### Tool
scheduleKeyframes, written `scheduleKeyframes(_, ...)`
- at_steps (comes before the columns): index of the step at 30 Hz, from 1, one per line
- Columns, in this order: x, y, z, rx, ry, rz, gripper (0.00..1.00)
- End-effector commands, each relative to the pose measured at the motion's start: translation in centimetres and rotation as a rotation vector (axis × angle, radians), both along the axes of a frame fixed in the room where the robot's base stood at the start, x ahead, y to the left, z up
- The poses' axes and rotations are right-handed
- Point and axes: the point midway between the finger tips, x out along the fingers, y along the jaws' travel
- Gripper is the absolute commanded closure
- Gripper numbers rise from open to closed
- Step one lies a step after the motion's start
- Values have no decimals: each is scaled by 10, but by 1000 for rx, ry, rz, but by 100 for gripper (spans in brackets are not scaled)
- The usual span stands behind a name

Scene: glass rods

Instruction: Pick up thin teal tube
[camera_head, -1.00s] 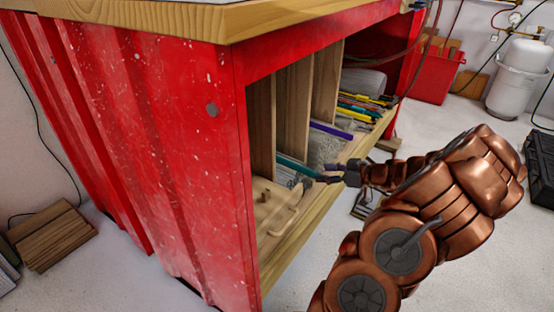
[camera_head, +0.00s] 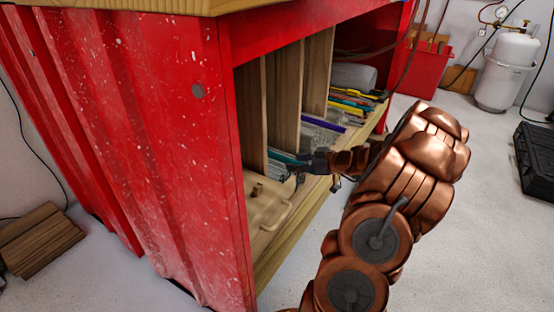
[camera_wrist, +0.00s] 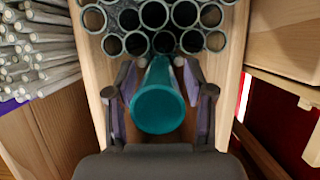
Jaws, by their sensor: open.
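The teal tube (camera_wrist: 158,110) points end-on at the wrist camera and sticks out below a stack of clear tubes. My gripper (camera_wrist: 160,88) is open, with one finger on each side of the teal tube. I cannot tell whether either finger touches it. In the head view the teal tube (camera_head: 282,157) lies in a shelf compartment, its front end close to my gripper (camera_head: 300,163). The tube's far part is hidden inside the compartment.
Clear tubes (camera_wrist: 165,18) sit just above and behind the teal one. Wooden dividers (camera_head: 286,100) stand on both sides of the compartment. A pale wooden tray (camera_head: 262,205) lies on the near shelf. The red cabinet wall (camera_head: 130,130) is at left.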

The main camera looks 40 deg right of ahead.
Motion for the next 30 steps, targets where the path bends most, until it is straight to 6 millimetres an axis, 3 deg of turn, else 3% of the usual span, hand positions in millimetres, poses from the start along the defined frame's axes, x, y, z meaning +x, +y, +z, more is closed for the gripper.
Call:
scheduleKeyframes(6,0,0,0,0,0,0,49)
scheduleKeyframes(21,0,0,0,0,0,0,100)
scheduleKeyframes(30,0,0,0,0,0,0,100)
